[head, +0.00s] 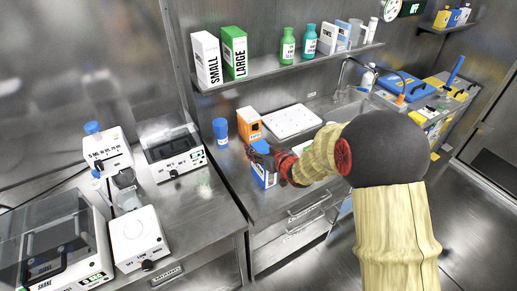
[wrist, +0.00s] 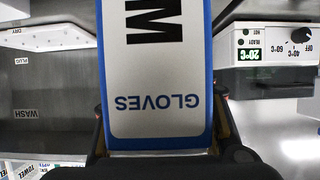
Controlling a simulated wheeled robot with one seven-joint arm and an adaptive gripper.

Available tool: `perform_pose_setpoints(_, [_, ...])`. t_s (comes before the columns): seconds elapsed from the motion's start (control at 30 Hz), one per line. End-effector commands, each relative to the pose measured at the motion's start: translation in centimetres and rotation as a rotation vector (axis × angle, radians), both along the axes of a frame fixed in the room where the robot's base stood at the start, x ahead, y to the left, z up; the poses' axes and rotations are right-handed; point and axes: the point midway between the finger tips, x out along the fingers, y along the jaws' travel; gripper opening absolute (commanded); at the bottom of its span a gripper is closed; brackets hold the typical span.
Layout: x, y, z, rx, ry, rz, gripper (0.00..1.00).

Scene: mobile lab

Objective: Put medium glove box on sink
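The medium glove box (wrist: 155,75) is white with a blue border and carries "M" and "GLOVES" upside down in the wrist view. In the wrist view the fingers of my gripper (wrist: 160,125) lie against both sides of the box. Whether its base touches the counter cannot be told. The sink (head: 345,108) is at the right behind my arm, which hides part of it. A grey basin marked WASH (wrist: 40,115) shows at left in the wrist view.
An orange box (head: 249,124) and a blue-capped container (head: 220,131) stand behind the glove box. A white tray (head: 291,121) lies between them and the sink. Small and large boxes (head: 233,53) stand on the shelf above. A temperature device (wrist: 270,48) is at right in the wrist view.

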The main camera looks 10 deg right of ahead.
Motion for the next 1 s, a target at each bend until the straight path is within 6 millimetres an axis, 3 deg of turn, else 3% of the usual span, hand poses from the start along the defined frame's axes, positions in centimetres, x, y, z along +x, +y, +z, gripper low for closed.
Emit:
perform_pose_setpoints(0.17, [0.0, 0.0, 0.0, 0.000, 0.000, 0.000, 0.61])
perform_pose_setpoints(0.53, [0.0, 0.0, 0.5, 0.000, -0.001, 0.000, 0.61])
perform_pose_setpoints(0.67, [-1.4, -0.6, 1.2, 0.000, 0.000, -0.002, 0.61])
perform_pose_setpoints(1.0, [-7.5, -2.6, 3.9, 0.000, -0.001, -0.002, 0.61])
